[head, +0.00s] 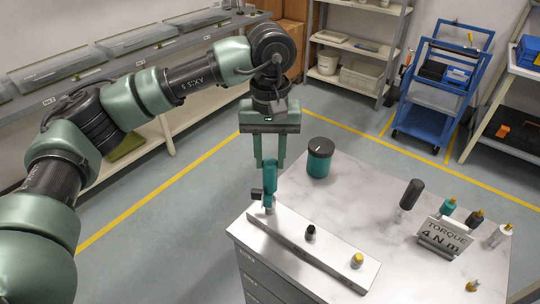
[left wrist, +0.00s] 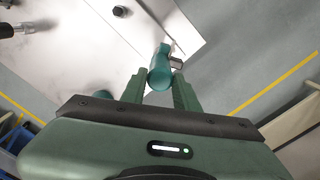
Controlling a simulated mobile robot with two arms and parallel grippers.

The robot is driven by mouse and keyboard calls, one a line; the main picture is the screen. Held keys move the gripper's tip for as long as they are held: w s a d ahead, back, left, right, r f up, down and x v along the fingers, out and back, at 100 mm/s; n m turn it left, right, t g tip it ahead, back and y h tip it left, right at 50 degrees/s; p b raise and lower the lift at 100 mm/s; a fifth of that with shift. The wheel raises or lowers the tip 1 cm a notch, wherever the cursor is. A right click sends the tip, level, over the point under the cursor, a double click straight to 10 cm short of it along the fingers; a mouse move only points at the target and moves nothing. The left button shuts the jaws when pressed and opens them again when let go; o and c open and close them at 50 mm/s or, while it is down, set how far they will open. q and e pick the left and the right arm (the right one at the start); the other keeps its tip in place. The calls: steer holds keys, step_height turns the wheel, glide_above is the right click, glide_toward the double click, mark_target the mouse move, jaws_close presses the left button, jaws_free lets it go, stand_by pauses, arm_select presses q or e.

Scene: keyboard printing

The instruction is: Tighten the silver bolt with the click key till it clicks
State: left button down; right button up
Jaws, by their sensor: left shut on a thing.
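The teal click key (head: 270,178) stands upright at the left end of a pale metal bar (head: 334,262) on the table, with a small dark block on its side. My left gripper (head: 268,163) points down from above, with its fingers shut around the key's upper part. In the left wrist view the key (left wrist: 160,72) sits between the fingertips of the gripper (left wrist: 159,82). The silver bolt is not clearly visible; the key's foot covers that end of the bar. A black bolt (head: 310,232) and a gold bolt (head: 357,260) stand along the bar.
A teal jar with a black lid (head: 319,158) stands behind the bar. To the right are a black-handled tool (head: 411,194), a "TORQUE 4 N m" sign (head: 443,236) and several small coloured pieces with gold tips.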

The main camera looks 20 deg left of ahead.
arm_select(q)
steer(key=shift+r+p, duration=1.9)
steer(key=shift+r, duration=1.65)
